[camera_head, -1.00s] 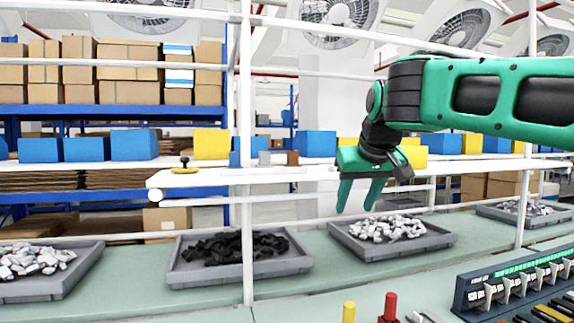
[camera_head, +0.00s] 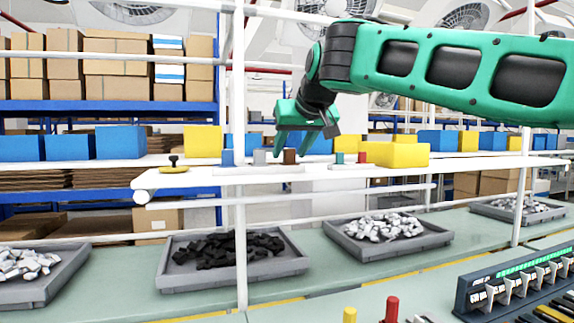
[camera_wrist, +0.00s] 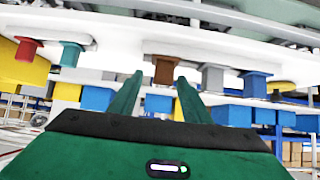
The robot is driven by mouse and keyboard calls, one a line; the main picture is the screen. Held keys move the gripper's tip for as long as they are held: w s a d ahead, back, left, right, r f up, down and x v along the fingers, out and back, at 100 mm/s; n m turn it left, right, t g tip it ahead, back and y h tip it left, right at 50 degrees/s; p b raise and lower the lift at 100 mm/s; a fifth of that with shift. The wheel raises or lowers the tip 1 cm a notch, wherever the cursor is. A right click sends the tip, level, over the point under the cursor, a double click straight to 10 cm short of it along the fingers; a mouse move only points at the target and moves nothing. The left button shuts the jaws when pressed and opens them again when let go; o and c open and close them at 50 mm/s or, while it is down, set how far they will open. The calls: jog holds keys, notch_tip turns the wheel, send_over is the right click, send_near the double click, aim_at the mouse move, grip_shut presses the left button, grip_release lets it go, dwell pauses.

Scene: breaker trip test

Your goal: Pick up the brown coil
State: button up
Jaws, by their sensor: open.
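The brown coil (camera_head: 289,157) is a small block standing on the white shelf, at the right end of a short row. In the wrist view the brown coil (camera_wrist: 165,70) shows between and just beyond my fingertips. My gripper (camera_head: 291,150) is open and empty, its fingers pointing down close to the coil. It also shows in the wrist view (camera_wrist: 161,78), with a finger on either side of the coil. I cannot tell whether the fingers touch it.
A grey block (camera_head: 259,157) and a blue block (camera_head: 227,158) stand beside the coil. Teal (camera_head: 339,158) and red (camera_head: 362,157) pieces and a yellow box (camera_head: 397,154) are to the right. A white upright post (camera_head: 239,100) stands in front. Trays of parts (camera_head: 170,280) lie below.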

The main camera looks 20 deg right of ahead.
aim_at(286, 152)
jog(key=shift+x, duration=2.3)
jog(key=shift+a, duration=0.1)
grip_shut()
jog(key=shift+s, duration=0.1)
jog(key=shift+r, duration=0.15)
jog(key=shift+r, duration=0.6)
notch_tip(286, 152, up, 3)
jog(key=shift+f, duration=0.2)
jog(key=s+a+r, duration=0.3)
jog(key=a+r, duration=0.3)
jog(key=a, duration=0.5)
jog(key=shift+s+r, duration=0.35)
